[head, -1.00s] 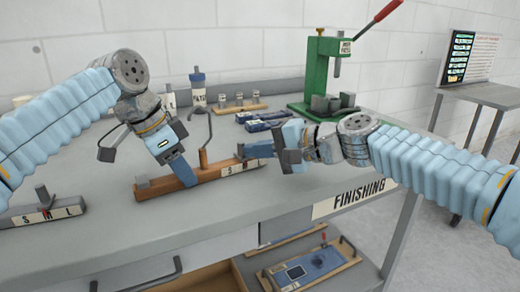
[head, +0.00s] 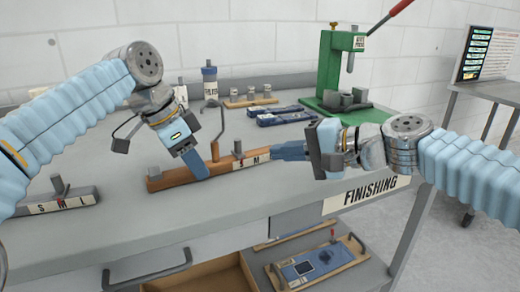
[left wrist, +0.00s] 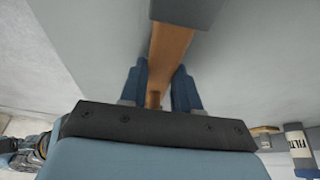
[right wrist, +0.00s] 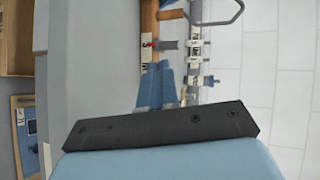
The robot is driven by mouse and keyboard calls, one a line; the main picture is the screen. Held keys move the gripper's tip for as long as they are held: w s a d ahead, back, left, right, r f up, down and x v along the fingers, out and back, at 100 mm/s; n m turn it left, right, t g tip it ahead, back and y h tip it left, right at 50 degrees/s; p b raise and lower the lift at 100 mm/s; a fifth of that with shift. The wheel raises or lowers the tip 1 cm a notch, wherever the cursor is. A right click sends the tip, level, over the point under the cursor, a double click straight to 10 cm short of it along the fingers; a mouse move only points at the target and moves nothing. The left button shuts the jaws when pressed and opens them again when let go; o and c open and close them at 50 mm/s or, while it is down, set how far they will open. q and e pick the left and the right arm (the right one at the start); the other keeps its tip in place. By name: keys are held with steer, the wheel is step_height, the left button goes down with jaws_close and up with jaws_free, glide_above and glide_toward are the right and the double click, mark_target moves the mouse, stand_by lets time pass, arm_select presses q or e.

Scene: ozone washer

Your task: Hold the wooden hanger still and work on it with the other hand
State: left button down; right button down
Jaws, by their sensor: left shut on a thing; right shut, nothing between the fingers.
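The wooden hanger (head: 228,166) lies along the table, a long brown bar with a grey hook (head: 220,122) standing up from it. A white size label (head: 255,161) and a small dark slider (head: 238,149) with red show toward its right end. My left gripper (head: 207,170) is shut on the bar left of the hook; the left wrist view shows its blue fingers on either side of the wood (left wrist: 170,45). My right gripper (head: 280,152) is shut and empty at the bar's right end, close to the label; I cannot tell whether it touches.
A second label bar marked S M L (head: 62,204) lies at the left front. A green press (head: 345,65) with a red lever, a wooden rack (head: 250,101) and blue packets (head: 285,115) stand behind.

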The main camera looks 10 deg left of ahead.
steer(key=v, duration=0.6)
steer(key=shift+d, duration=0.35)
steer(key=shift+s+r, duration=0.1)
steer(key=shift+r, duration=0.05)
arm_select(q)
steer(key=c, duration=0.7)
jaws_free()
steer(key=shift+c, duration=0.2)
